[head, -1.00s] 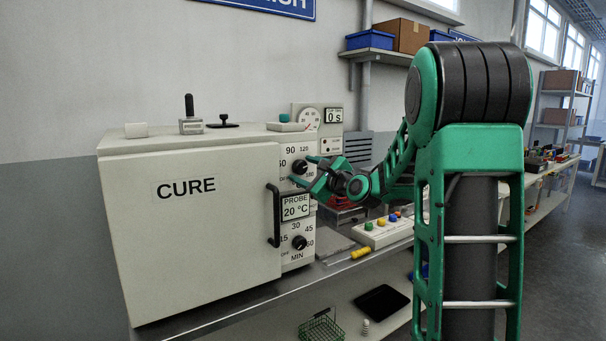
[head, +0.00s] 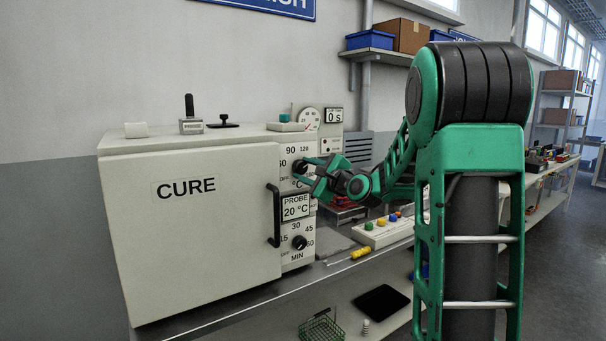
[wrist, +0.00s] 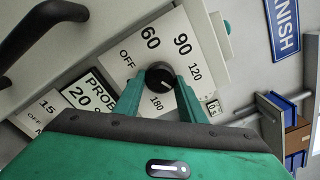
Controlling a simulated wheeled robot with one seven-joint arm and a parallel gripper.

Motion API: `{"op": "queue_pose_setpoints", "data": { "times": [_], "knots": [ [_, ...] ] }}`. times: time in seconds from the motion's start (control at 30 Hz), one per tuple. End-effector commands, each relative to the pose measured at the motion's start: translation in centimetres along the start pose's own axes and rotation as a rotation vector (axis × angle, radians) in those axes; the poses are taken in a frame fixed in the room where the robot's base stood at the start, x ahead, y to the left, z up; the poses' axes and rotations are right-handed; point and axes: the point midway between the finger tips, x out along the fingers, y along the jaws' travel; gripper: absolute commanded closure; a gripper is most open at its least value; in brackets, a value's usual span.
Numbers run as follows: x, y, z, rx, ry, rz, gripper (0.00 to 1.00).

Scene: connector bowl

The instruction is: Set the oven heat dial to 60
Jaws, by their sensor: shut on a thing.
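The oven heat dial (wrist: 160,75) is a black round knob on the white control panel, with 60, 90, 120, 180 and OFF printed around it. In the head view the dial (head: 299,166) sits at the top of the oven's right-hand panel, partly covered by my fingers. My gripper (wrist: 160,90) is shut on the dial, one green finger on each side. In the head view my gripper (head: 304,171) reaches it from the right. I cannot make out which number the dial's mark points to.
A PROBE display (head: 295,207) reads 20 °C below the dial, and a minutes dial (head: 299,243) sits lower. The oven door (head: 190,225) is closed, its black handle (head: 274,215) just left of the panel. A button box (head: 384,232) stands on the bench to the right.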

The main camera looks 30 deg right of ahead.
Motion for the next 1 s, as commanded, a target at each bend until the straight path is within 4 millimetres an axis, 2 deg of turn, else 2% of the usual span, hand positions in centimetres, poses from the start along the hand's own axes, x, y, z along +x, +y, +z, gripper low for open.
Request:
{"op": "queue_pose_setpoints", "data": {
  "times": [1.0],
  "knots": [
    [-0.01,0.26,0.09,-0.955,-0.004,0.012,0.86]
  ]
}}
